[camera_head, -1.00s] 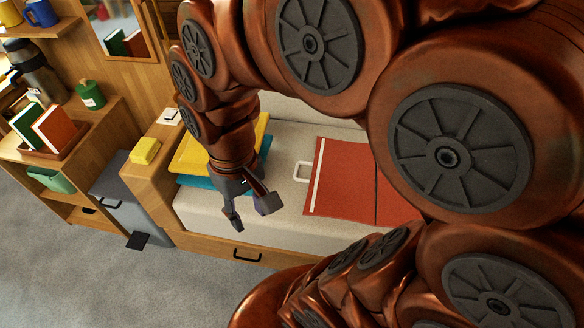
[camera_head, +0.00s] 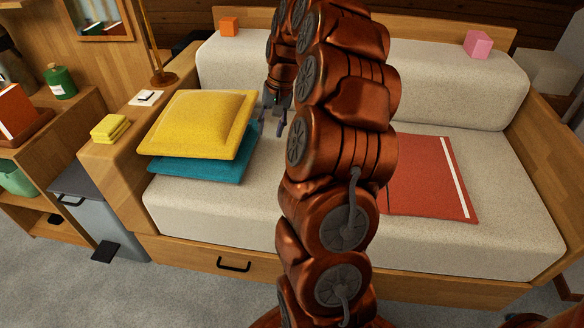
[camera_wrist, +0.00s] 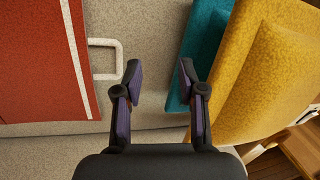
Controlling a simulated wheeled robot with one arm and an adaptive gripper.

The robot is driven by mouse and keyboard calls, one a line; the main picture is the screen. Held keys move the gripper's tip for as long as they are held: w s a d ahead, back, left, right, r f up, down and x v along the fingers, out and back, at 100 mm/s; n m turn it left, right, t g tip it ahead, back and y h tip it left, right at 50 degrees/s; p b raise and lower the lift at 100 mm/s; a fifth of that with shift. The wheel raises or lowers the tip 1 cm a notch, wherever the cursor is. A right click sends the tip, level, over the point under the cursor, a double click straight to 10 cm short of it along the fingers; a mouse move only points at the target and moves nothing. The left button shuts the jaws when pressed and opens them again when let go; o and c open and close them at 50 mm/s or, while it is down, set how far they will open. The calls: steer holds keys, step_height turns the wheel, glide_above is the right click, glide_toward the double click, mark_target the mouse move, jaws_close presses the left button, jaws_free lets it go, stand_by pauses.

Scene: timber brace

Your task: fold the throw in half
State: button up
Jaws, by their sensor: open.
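The red throw (camera_head: 425,180) lies flat on the sofa seat, right of my arm in the head view, with a pale stripe near its right end. My arm hides its left part there. In the wrist view the throw (camera_wrist: 38,62) is at the left, with another pale stripe and a white loop handle (camera_wrist: 116,48) at its edge. My gripper (camera_head: 271,126) is over the seat between the cushions and the throw. In the wrist view my gripper (camera_wrist: 160,75) is open and empty, with the handle just left of its left fingertip.
A yellow cushion (camera_head: 200,122) lies on a teal cushion (camera_head: 205,168) at the seat's left. The backrest carries an orange block (camera_head: 229,26) and a pink block (camera_head: 478,44). A yellow folded cloth (camera_head: 109,128) is on the left armrest. Seat right of the throw is clear.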

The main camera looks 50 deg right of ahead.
steer(key=d+f+m+b, duration=0.2)
steer(key=d+f+b, duration=0.1)
steer(key=d+f, duration=0.6)
steer(key=shift+d+b+x, duration=0.15)
steer(key=shift+b+x, duration=0.25)
steer(key=shift+x, duration=0.65)
steer(key=shift+d+b+x, duration=0.2)
steer(key=shift+b+x, duration=0.15)
steer(key=shift+x, duration=0.7)
steer(key=shift+d+b+x, duration=0.15)
steer(key=shift+b+x, duration=0.25)
steer(key=shift+x, duration=0.65)
steer(key=shift+s+f, duration=0.1)
steer(key=shift+s, duration=0.05)
steer(key=shift+c, duration=0.2)
jaws_close()
